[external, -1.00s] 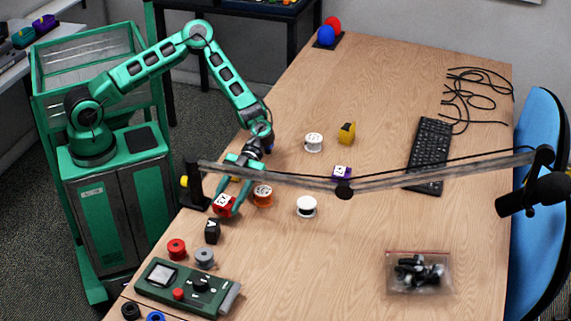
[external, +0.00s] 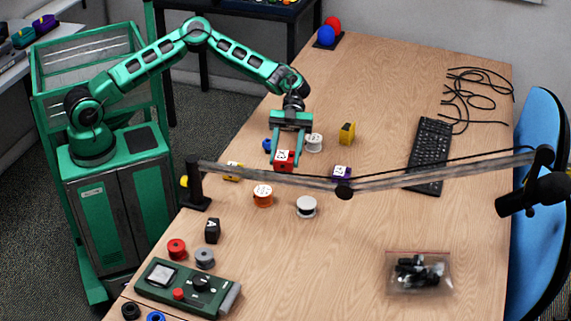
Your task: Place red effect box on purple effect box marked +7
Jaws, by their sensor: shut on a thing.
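The red effect box (external: 283,161), a small cube with a white marking on top, is between the fingers of my gripper (external: 286,158). My gripper is shut on it and appears to hold it above the table, left of the purple box. The purple effect box (external: 342,174) sits on the table to the right, partly hidden by the microphone boom arm. White marks show on it but are too small to read.
The microphone boom arm (external: 440,172) crosses over the table in front of the purple box. A white spool (external: 314,142) stands close behind my gripper, with a yellow box (external: 347,133) beyond. An orange spool (external: 263,196) and another white spool (external: 306,207) stand nearer the front.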

